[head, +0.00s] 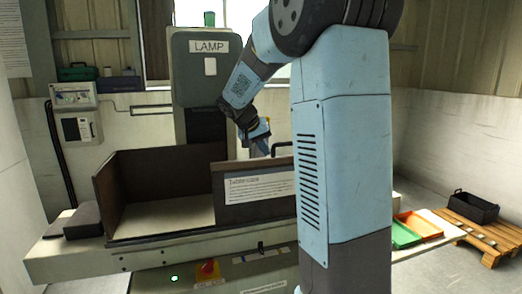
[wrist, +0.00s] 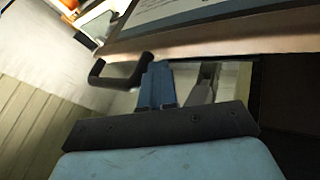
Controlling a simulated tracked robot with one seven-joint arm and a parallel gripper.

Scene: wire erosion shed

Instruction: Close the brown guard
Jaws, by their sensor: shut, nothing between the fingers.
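The brown guard (head: 224,212) is a panel with a white label at the front of the machine's table. It covers the right part of the front, and the left part is open. Its dark handle (head: 282,146) stands at the top edge, partly behind my arm. In the wrist view the handle (wrist: 120,72) is a black loop just left of my fingers, and the guard's edge (wrist: 225,43) runs across above them. My gripper (head: 263,148) is shut and empty beside the handle, behind the guard's top edge. I cannot tell whether it touches the handle.
A brown side wall (head: 109,196) bounds the table's left side. The machine column marked LAMP (head: 207,90) stands behind. A red knob (head: 208,268) is on the front below. Green and orange trays (head: 420,224) and a pallet with a black crate (head: 474,207) are at right.

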